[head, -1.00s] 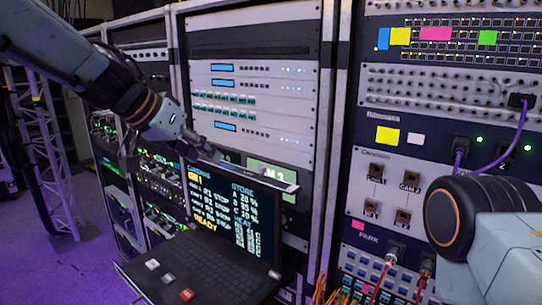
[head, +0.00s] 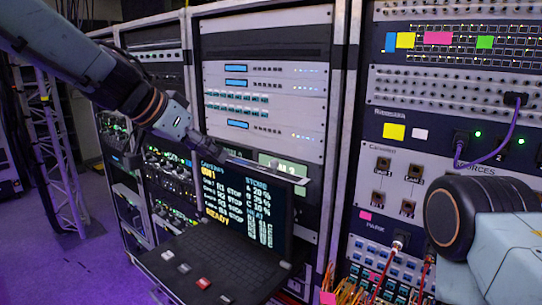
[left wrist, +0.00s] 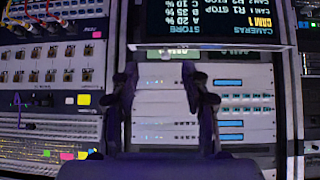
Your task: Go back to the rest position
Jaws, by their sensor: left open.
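My left arm comes in from the upper left of the head view, and its gripper (head: 196,142) is in front of the middle rack, above the laptop's screen. In the left wrist view the two dark fingers (left wrist: 160,82) stand apart with nothing between them. The laptop (head: 240,205) is open, with a lit text screen, and its screen shows upside down at the top of the left wrist view (left wrist: 210,18). Part of my right arm shows at the lower right of the head view; its gripper is out of the picture.
The middle rack (head: 265,75) stands behind my left gripper. A patch panel (head: 425,90) with coloured notes is at the right, with a plugged purple cable (head: 500,145) and red cables (head: 384,275) below. A truss tower (head: 55,150) stands at the left; the floor (head: 65,265) there is clear.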

